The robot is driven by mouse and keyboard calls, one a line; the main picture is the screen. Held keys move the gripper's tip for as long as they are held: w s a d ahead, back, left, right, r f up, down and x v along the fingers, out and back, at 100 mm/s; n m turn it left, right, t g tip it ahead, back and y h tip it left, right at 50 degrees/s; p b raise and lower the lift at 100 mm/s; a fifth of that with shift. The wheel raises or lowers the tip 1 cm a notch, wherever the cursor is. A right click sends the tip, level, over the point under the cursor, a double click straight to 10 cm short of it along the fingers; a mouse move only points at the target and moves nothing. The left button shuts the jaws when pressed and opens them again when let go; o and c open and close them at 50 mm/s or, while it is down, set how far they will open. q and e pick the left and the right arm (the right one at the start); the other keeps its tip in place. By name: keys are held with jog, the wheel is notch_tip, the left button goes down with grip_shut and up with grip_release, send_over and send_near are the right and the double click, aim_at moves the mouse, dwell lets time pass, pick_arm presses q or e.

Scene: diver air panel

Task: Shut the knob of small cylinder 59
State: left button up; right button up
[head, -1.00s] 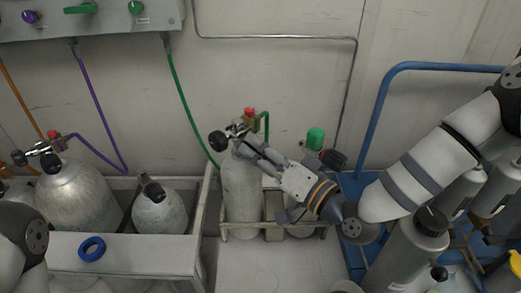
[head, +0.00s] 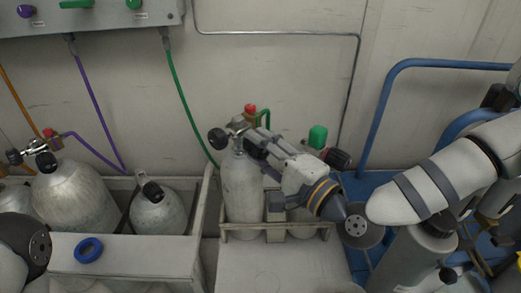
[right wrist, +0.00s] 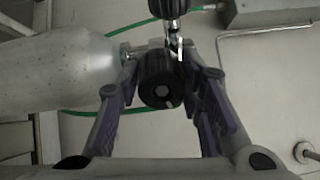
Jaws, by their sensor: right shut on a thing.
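A pale grey small cylinder (head: 240,190) stands upright in a low rack at the centre of the head view. No number is readable on it. Its metal valve carries a black knob (head: 217,138) on the left. A second black knob (right wrist: 160,78) on this valve sits between the fingers of my right gripper (right wrist: 161,80) in the right wrist view. The right gripper (head: 250,143) reaches the valve from the right and is shut on that knob, which it mostly hides in the head view. My left gripper is not in view.
A green hose (head: 180,110) hangs from the wall panel (head: 100,22) behind the valve. A red-topped fitting (head: 251,112) stands close behind the gripper. A green-capped valve (head: 317,137) is at the right. A crate (head: 130,252) with other cylinders is at the left.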

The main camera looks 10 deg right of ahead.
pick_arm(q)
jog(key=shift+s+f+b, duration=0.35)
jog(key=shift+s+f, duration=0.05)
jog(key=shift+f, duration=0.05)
pick_arm(e)
jog(key=shift+m, duration=2)
jog(key=o, duration=1.2)
jog(key=shift+a, duration=0.1)
jog(key=shift+c, duration=0.2)
jog(key=v, duration=0.7)
jog(key=shift+s, duration=0.3)
jog(key=shift+r, duration=0.1)
